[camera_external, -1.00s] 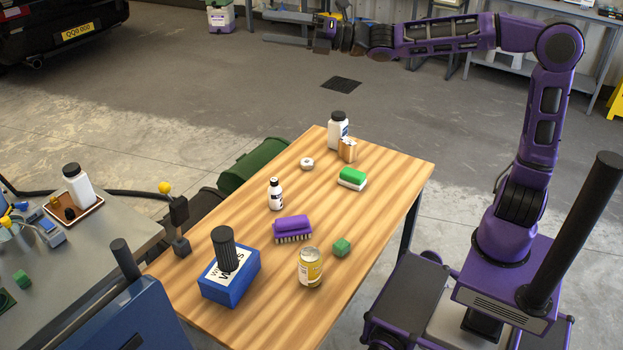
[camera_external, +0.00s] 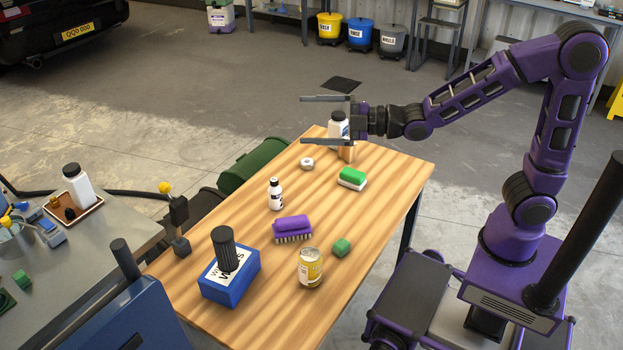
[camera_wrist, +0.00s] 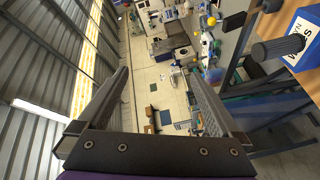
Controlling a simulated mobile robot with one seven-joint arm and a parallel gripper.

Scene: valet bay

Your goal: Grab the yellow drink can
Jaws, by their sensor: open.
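The yellow drink can (camera_external: 310,268) stands upright near the front right part of the wooden table, with a silver top. It does not show in the wrist view. My gripper (camera_external: 318,120) is above the far end of the table, well away from the can, with its two fingers spread and pointing left. In the wrist view my gripper (camera_wrist: 160,95) is open with nothing between its fingers.
A grey bench (camera_external: 85,250) stands left.

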